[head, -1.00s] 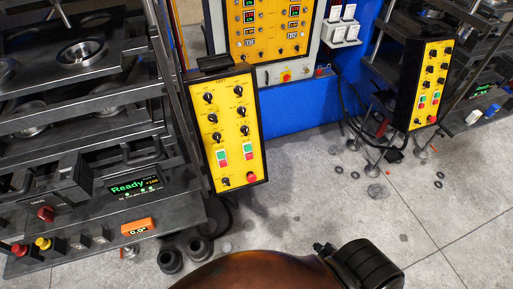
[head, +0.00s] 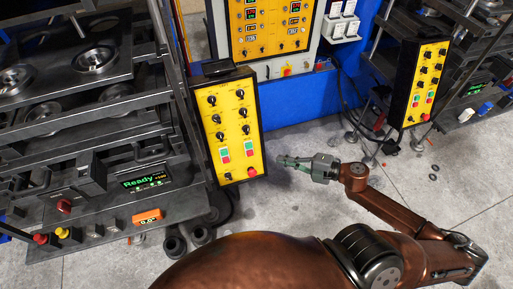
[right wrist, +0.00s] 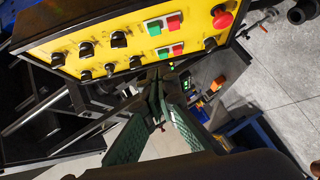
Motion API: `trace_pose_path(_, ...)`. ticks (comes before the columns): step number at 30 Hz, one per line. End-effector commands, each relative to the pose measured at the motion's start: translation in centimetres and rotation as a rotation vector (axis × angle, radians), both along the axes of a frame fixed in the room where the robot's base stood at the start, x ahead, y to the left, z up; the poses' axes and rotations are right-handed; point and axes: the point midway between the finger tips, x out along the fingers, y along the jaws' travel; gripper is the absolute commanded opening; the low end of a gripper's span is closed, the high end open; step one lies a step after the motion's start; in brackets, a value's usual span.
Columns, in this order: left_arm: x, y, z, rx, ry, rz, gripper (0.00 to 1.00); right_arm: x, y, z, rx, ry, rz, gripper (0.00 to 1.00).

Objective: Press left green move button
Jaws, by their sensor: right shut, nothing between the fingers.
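The near yellow control panel (head: 234,128) stands upright left of centre in the head view. Near its bottom are two green-and-red button pairs. The left green button (head: 224,152) sits above a red one. In the right wrist view the panel (right wrist: 100,35) lies sideways across the top, and the left green button (right wrist: 162,54) is in the lower pair. My right gripper (head: 281,160) is shut and empty, to the right of the panel and apart from it. Its fingertips (right wrist: 160,80) show below the buttons in the wrist view. My left gripper is not in view.
A press with a Ready display (head: 147,182) stands left of the panel. A red round knob (head: 252,172) sits below the buttons. A second yellow panel (head: 428,80) stands at the right. Concrete floor (head: 300,205) is open between them.

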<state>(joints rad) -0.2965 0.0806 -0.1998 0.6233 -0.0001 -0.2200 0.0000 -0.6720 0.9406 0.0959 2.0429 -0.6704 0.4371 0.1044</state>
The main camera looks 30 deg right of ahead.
Motion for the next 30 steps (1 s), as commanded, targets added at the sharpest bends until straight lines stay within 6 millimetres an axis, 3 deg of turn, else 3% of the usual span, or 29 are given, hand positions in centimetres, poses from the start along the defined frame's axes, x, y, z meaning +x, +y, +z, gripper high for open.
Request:
trace_pose_path(11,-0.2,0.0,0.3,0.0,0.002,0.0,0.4,1.2,0.7,-0.2,0.003,-0.003,-0.001,0.0)
trace_pose_path(26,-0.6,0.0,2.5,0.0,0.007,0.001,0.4,8.5,5.4,-2.2,0.003,-0.002,-0.002,0.0)
trace_pose_path(30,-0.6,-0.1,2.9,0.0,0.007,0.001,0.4,10.4,4.7,-3.1,0.003,-0.001,-0.005,0.0)
